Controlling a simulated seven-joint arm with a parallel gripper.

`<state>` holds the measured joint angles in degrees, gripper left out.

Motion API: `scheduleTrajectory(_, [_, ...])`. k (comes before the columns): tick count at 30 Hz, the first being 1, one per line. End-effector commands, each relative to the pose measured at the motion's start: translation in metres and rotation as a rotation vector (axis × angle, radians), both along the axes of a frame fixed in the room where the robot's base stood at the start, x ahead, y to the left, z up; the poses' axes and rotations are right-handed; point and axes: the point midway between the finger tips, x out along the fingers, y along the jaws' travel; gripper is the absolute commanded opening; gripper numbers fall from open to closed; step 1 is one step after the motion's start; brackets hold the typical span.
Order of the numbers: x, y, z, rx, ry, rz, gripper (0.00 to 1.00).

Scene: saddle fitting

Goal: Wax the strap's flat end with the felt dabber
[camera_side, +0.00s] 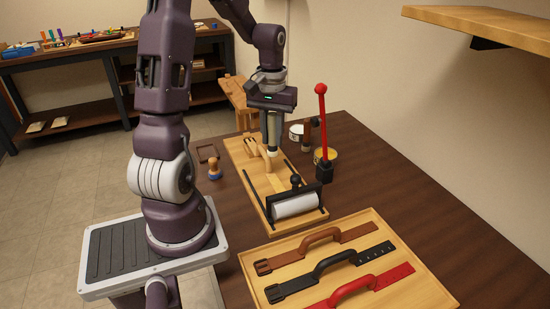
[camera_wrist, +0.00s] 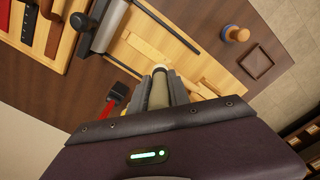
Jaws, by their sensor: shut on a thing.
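My gripper (camera_side: 272,145) is shut on a pale, rounded cylinder, which I take to be the felt dabber; it shows between the fingers in the wrist view (camera_wrist: 160,90). My gripper (camera_wrist: 161,82) points down over the far part of the long wooden board (camera_side: 262,188). Pale tan pieces (camera_side: 251,147) lie on the board beside the fingers; I cannot tell which is the strap's flat end. A golden tin (camera_side: 331,154) stands right of the board.
A white roller (camera_side: 296,205) in a black frame sits at the board's near end. A tall red-handled lever (camera_side: 322,110) rises right of it. A blue-and-wood knob (camera_side: 214,172) and small brown frame (camera_side: 207,153) lie left. A tray (camera_side: 436,291) holds brown, black and red handled straps.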

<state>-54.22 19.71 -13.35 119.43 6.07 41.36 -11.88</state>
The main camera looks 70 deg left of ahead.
Motion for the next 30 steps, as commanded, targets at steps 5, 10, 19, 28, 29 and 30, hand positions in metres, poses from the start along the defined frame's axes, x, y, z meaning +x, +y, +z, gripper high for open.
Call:
scheduleTrajectory(5, [0.0, 0.001, -0.002, 0.0, 0.0, 0.0, 0.0])
scheduleTrajectory(10, [0.0, 0.001, -0.009, -0.001, 0.002, 0.0, 0.0])
scheduleTrajectory(19, [0.0, 0.001, -0.034, -0.002, 0.002, 0.0, 0.0])
scheduleTrajectory(28, [-0.001, 0.001, -0.062, -0.002, 0.003, 0.0, 0.0])
scheduleTrajectory(29, [0.0, 0.001, -0.064, -0.001, 0.002, -0.001, 0.0])
scheduleTrajectory(30, [-0.001, 0.001, -0.068, -0.002, 0.003, -0.001, 0.0])
